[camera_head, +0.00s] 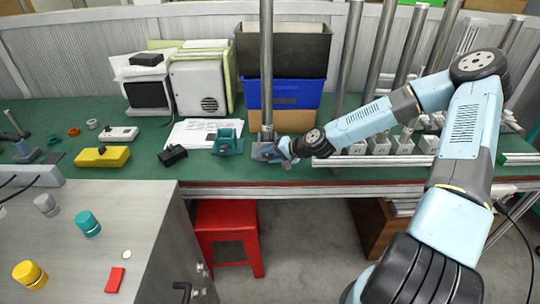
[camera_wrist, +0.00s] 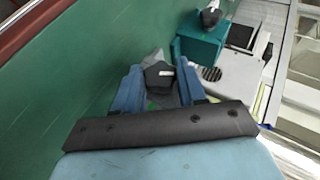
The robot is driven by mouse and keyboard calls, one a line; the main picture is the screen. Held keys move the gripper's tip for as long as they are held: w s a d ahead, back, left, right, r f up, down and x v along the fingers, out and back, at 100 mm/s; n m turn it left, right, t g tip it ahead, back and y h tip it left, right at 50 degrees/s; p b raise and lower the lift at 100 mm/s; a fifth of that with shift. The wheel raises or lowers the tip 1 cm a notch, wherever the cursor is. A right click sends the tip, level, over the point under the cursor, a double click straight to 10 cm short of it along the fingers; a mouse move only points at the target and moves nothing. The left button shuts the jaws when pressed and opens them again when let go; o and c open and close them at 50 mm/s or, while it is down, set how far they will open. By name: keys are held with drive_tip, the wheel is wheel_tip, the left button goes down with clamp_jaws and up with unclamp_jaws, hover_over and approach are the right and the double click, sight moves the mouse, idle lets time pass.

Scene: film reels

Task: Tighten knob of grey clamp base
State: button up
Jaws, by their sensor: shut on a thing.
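The grey clamp base (camera_head: 262,151) stands on the green bench near its front edge, at the foot of a tall metal pole (camera_head: 266,60). My gripper (camera_head: 286,149) reaches it from the right, low over the bench. In the wrist view my gripper (camera_wrist: 158,84) has its two blue fingers on either side of a dark knob (camera_wrist: 158,76) with a pale mark, and is shut on it. A lighter grey part shows just behind the knob. The fingers and wrist hide most of the knob in the head view.
A teal clamp (camera_head: 228,143) sits just left of the clamp base; it also shows in the wrist view (camera_wrist: 200,48). A black clamp (camera_head: 172,155) and white papers lie further left. Stacked crates (camera_head: 288,93) stand behind the pole. Several poles in pale bases stand to the right.

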drive_tip(key=shift+s+d+f+m+t+y, duration=0.1)
drive_tip(key=shift+f+m+t+y, duration=0.1)
drive_tip(key=shift+y, duration=0.55)
drive_tip(key=shift+s+d+f+m+t+y, duration=0.1)
drive_tip(key=shift+f+m+t+y, duration=0.1)
drive_tip(key=shift+y, duration=0.95)
drive_tip(key=o, duration=1.1)
drive_tip(key=shift+w, duration=0.1)
drive_tip(key=shift+c, duration=0.2)
drive_tip(key=shift+r, duration=0.1)
